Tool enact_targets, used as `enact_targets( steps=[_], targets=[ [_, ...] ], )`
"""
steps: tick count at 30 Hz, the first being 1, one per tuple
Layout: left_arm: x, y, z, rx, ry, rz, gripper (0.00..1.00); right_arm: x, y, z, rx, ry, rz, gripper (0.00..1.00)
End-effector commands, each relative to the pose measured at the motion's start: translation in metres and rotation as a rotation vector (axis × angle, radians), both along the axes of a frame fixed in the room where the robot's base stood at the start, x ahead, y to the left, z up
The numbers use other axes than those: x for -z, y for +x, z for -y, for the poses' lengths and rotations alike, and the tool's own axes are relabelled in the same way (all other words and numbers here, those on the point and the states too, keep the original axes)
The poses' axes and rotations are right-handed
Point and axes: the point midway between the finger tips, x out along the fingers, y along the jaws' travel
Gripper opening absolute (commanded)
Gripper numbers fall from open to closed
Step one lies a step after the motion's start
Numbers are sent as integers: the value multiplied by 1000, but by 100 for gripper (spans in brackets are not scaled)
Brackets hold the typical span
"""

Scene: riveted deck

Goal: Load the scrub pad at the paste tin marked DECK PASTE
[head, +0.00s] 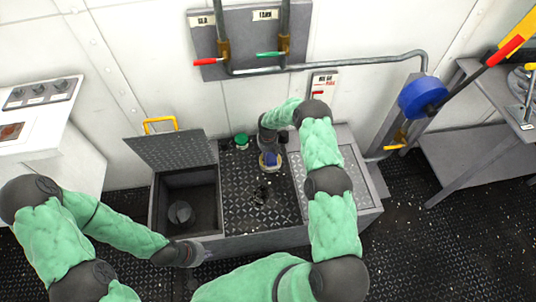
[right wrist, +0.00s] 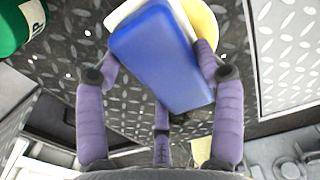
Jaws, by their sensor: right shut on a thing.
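My right gripper (right wrist: 160,65) is shut on a blue block with a pale layer under it, which I take as the scrub pad (right wrist: 160,58). In the head view the right gripper (head: 268,150) holds the pad (head: 269,160) low over the dark middle plate of the chest. A round yellow surface (right wrist: 202,22) shows partly behind the pad, probably an open tin; whether they touch I cannot tell. A green tin (head: 241,141) stands left of it, also in the right wrist view (right wrist: 18,25). No DECK PASTE marking is readable. My left gripper (head: 200,254) is low by the chest's front-left corner; its fingers are unclear.
The chest's left compartment (head: 160,205) is open, its lid (head: 168,150) raised, with a grey round object (head: 180,212) inside. A dark small item (head: 262,194) is on the middle plate. Pipes with red and green levers (head: 270,54) are on the wall. A blue wheel (head: 422,97) is at right.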

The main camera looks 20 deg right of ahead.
Motion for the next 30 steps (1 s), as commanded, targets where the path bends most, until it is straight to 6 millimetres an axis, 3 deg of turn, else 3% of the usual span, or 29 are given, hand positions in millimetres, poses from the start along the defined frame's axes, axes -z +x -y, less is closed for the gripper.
enact_targets(
  steps=[30],
  targets=[
    [1, 0, 0, 0, 0, 0, 0, 8, 0, 0, 0, 0, 0, 42]
  ],
)
